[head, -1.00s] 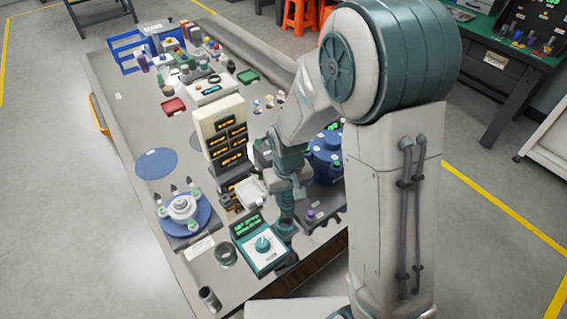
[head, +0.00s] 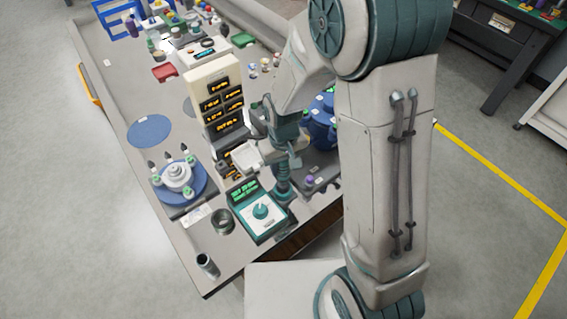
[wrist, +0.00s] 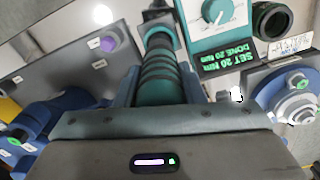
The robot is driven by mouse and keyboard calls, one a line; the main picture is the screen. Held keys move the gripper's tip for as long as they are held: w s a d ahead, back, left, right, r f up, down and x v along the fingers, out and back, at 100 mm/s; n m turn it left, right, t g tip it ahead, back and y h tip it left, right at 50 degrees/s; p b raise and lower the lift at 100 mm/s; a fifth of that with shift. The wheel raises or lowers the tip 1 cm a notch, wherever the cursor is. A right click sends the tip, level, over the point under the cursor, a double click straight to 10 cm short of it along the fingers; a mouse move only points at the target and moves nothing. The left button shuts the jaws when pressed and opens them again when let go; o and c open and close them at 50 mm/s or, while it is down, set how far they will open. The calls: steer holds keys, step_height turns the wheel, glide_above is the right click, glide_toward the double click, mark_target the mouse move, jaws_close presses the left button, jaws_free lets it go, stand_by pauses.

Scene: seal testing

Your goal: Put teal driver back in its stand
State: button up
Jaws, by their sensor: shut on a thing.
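The teal driver (head: 283,178) is upright in my gripper, its ribbed body also showing in the wrist view (wrist: 160,68). My gripper (wrist: 160,90) is shut on it, one finger on each side. In the head view my gripper (head: 281,160) is over the bench's near right part, beside the teal torque tester (head: 257,212). The tester reads "SET 20 Nm DONE 20 Nm" in the wrist view (wrist: 222,50). A grey block (head: 322,178) with a purple-topped piece stands right of the driver; I cannot tell whether it is the stand. The driver's lower end is hard to make out.
A display tower (head: 213,105) stands just left of my arm. Blue round equipment (head: 320,125) is behind the grey block. A dark ring (head: 222,221), a metal cup (head: 207,265) and a flanged fixture (head: 178,178) are at the left.

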stand_by(0.4)
steer(key=shift+f+b, duration=0.55)
steer(key=shift+b, duration=0.05)
steer(key=shift+f+b, duration=0.8)
stand_by(1.2)
steer(key=o, duration=1.3)
steer(key=shift+c, duration=0.2)
step_height(320, 180, up, 9)
steer(key=p, duration=0.6)
